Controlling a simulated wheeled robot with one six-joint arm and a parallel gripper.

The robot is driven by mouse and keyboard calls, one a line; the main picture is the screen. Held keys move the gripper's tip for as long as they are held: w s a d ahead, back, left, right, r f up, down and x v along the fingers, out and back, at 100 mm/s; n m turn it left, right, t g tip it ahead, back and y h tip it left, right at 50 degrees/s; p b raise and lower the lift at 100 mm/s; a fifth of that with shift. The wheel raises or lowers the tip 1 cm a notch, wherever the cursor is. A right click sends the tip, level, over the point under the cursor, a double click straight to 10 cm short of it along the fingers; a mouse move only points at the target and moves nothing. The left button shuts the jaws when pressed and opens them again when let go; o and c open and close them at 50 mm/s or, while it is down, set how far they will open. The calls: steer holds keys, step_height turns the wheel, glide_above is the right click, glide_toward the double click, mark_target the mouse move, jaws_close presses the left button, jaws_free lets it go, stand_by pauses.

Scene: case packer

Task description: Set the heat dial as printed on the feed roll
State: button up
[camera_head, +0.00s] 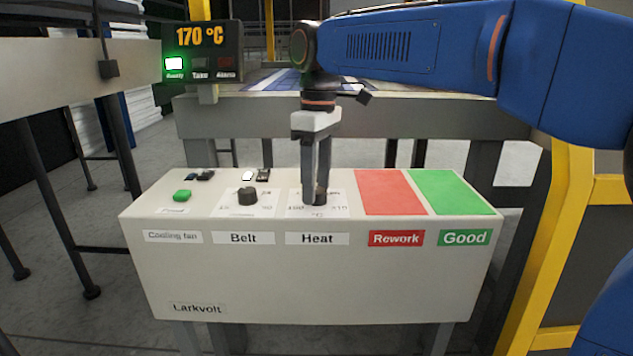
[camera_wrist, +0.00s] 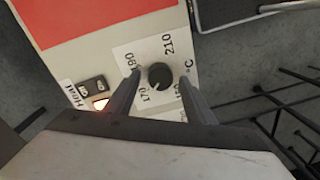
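The black round heat dial (camera_head: 320,197) stands on its white scale plate above the "Heat" label (camera_head: 317,239). My gripper (camera_head: 314,198) points down at the dial. In the wrist view its two fingers (camera_wrist: 160,80) stand either side of the dial, with visible gaps, so it is open. The display (camera_head: 203,37) reads 170 °C with a green lamp lit. I cannot make out a feed roll or its print.
The panel box (camera_head: 300,285) also carries a belt dial (camera_head: 247,196), a green cooling fan button (camera_head: 182,196), small switches (camera_head: 200,176), a red rework pad (camera_head: 390,192) and a green good pad (camera_head: 448,192). A yellow post (camera_head: 545,240) stands at right.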

steer(key=c, duration=0.9)
steer(key=shift+m, duration=0.4)
steer(key=m, duration=0.2)
steer(key=shift+d+m, duration=0.1)
steer(key=shift+m, duration=0.3)
steer(key=m, duration=0.4)
steer(key=shift+m, duration=0.3)
steer(key=m, duration=0.3)
steer(key=shift+d+t, duration=0.1)
steer(key=shift+t, duration=0.2)
steer(key=shift+m, duration=2.2)
